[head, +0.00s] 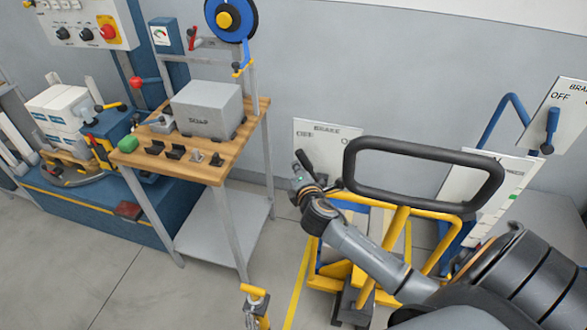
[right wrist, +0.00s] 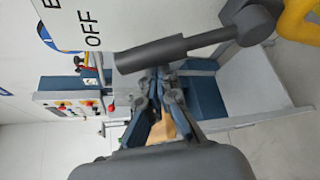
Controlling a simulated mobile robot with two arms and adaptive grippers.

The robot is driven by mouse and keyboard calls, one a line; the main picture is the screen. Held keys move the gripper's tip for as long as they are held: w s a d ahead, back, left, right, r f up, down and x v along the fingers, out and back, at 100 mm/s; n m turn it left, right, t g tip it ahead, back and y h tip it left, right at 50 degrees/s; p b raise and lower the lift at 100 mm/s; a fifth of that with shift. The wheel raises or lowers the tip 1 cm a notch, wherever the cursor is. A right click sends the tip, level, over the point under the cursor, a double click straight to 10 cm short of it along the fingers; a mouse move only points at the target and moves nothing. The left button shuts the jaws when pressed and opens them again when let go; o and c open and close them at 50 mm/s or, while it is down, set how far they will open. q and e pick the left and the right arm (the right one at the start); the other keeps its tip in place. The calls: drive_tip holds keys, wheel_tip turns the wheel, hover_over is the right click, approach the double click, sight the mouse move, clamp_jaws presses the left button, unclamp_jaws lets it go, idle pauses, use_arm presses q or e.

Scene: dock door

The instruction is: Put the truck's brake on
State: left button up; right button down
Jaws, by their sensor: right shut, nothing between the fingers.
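The truck has a black loop handle (head: 425,145) and a yellow frame (head: 400,222). Its white brake plate (head: 328,130) is behind the handle's left side; OFF shows large in the right wrist view (right wrist: 92,28). The dark brake lever (head: 304,162) leans up to the left, its grip end close to OFF. In the right wrist view the lever (right wrist: 150,54) crosses in front of the plate. My right gripper (head: 305,188) is shut and empty beside the lever; its fingertips (right wrist: 158,80) look close to it, but contact cannot be told. My left gripper is out of view.
A wooden-topped bench (head: 215,150) with a grey soap box (head: 207,108) stands left of the truck. A second plate marked BRAKE and OFF (head: 568,100) with a blue lever (head: 551,130) is at the far right.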

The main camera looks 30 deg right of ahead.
drive_tip(key=shift+w, duration=0.1)
drive_tip(key=shift+s+d+r+m+b, duration=0.15)
drive_tip(key=shift+s+m+b, duration=0.15)
drive_tip(key=shift+b, duration=0.2)
drive_tip(key=shift+t, duration=0.3)
drive_tip(key=s+d+r+m+t+h+b, duration=0.1)
drive_tip(key=s+d+m+t+b, duration=0.3)
drive_tip(key=b, duration=1)
drive_tip(key=shift+s+d+m+h, duration=0.4)
drive_tip(key=shift+s+d+m, duration=1.05)
drive_tip(key=shift+m, duration=0.95)
drive_tip(key=shift+s+a, duration=0.2)
drive_tip(key=shift+a, duration=0.05)
